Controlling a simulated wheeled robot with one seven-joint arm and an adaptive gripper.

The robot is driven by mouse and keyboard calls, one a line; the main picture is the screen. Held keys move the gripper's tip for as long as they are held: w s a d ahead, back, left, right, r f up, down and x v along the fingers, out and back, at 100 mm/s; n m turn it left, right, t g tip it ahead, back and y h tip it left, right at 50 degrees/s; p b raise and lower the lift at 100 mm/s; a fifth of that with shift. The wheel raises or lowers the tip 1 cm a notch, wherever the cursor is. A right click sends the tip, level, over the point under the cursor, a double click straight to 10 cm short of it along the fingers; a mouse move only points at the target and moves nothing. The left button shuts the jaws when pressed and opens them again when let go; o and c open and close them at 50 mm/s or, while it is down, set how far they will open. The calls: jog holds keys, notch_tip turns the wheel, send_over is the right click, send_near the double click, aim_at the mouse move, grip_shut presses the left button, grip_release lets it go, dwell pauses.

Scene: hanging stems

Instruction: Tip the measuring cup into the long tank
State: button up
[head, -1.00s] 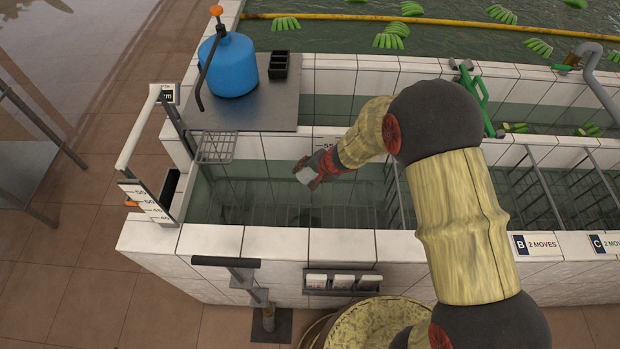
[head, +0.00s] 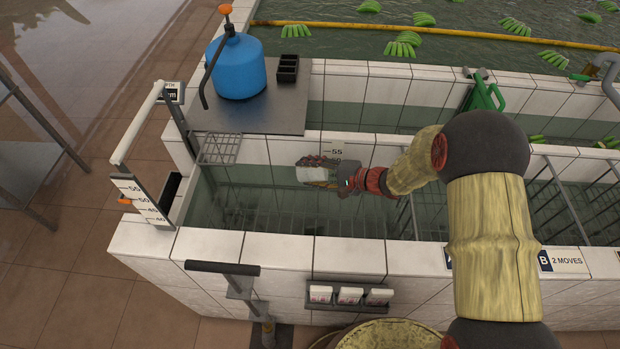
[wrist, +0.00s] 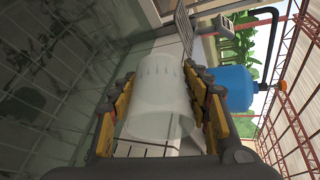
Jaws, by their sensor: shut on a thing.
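The measuring cup (head: 312,174) is a whitish, translucent cup held over the water of the tiled long tank (head: 290,250). My gripper (head: 322,171) is shut around its sides. In the wrist view the cup (wrist: 160,95) shows graduation marks and sits between both jaws (wrist: 163,105). The blue container's upright lies sideways in that view, and the cup's axis runs across it, so the cup looks laid over on its side. I cannot tell which end is the mouth or whether it holds anything. The tank has green water with a wire rack (head: 270,212) in it.
A blue container (head: 237,68) with a lever and a black caddy (head: 288,69) stand on a grey plate (head: 255,118) behind. A level scale (head: 143,200) and white pipe (head: 138,122) are at left. White packets (head: 349,295) hang on the front wall. Dividers stand at right.

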jog(key=shift+a+r+m+t+y+b, duration=0.1)
jog(key=shift+r+m+t+y+b, duration=0.25)
jog(key=shift+y+b, duration=1.3)
jog(key=shift+r+h+b, duration=0.25)
jog(key=shift+b, duration=0.75)
jog(key=shift+r, duration=0.15)
